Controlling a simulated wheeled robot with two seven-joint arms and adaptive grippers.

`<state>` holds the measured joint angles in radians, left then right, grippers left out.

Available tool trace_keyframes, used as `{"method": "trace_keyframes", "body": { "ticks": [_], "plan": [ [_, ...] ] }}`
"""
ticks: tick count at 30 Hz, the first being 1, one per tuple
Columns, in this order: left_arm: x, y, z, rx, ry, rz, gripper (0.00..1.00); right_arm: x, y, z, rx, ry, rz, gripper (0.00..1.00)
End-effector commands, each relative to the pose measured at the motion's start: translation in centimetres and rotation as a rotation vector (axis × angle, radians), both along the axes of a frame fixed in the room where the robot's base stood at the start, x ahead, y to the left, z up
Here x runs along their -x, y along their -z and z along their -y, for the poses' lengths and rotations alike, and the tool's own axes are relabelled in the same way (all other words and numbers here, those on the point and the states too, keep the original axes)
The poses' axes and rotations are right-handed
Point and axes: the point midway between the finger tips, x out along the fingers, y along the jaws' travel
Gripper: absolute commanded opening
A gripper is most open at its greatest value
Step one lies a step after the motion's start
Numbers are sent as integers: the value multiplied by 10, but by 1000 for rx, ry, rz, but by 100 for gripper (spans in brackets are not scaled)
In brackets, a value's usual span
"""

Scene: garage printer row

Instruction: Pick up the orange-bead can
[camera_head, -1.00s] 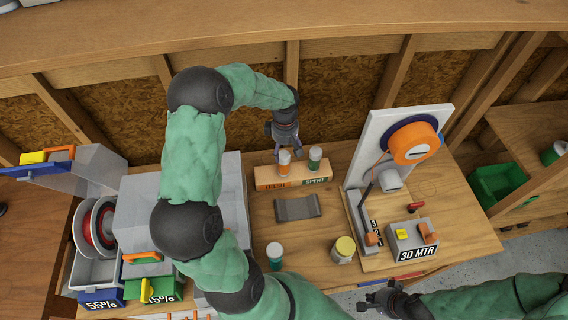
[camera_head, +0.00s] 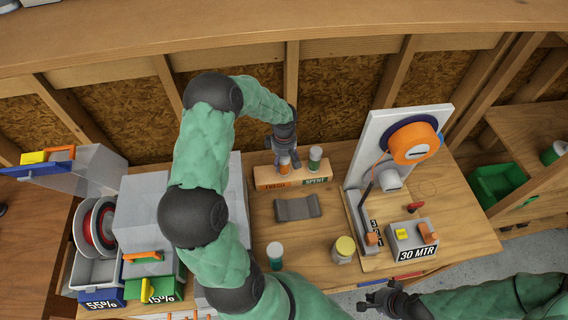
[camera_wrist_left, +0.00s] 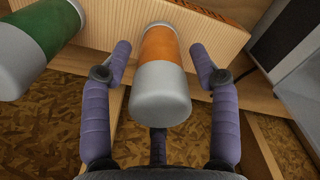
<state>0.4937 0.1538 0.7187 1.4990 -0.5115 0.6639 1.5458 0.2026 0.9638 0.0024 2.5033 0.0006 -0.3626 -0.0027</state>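In the left wrist view the can (camera_wrist_left: 161,75) lies between the two purple fingers. My left gripper (camera_head: 284,157) is open around the can, and gaps show between each finger and the can in the wrist view (camera_wrist_left: 164,70). The green-bead can (camera_head: 315,158) stands on the SPENT side and also shows in the wrist view (camera_wrist_left: 35,45). My right gripper (camera_head: 385,300) is at the front edge; its fingers are too small to judge.
The wooden block (camera_head: 290,183) holds both cans. A grey cradle (camera_head: 297,207), a teal-filled jar (camera_head: 274,256) and a yellow-lidded jar (camera_head: 344,249) stand in front.

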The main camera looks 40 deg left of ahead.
Motion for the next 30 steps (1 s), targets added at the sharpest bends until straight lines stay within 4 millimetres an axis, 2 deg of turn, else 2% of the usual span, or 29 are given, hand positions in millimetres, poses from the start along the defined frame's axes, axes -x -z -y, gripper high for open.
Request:
{"method": "trace_keyframes", "body": {
  "ticks": [1, 4, 5, 14, 20, 25, 30],
  "plan": [
    [0, 0, 0, 0, 0, 0, 37, 0, 0, 0, 0, 0, 0, 0],
    [0, 0, 0, 0, 0, 0, 9, 0, 0, 0, 0, 0, 0, 0],
    [0, 0, 0, 0, 0, 0, 6, 0, 0, 0, 0, 0, 0, 0],
    [0, -1, 0, 0, 0, 0, 6, 0, 0, 0, 0, 0, 0, 0],
    [-1, -12, -1, -2, 1, 3, 6, 0, 1, 0, 0, 0, 0, 0],
    [0, -35, 0, -2, 0, 4, 6, 0, 2, 0, 0, 0, 0, 0],
    [18, -63, 17, -2, 2, 5, 6, 0, 1, 0, 0, 0, 0, 0]
  ]
}}
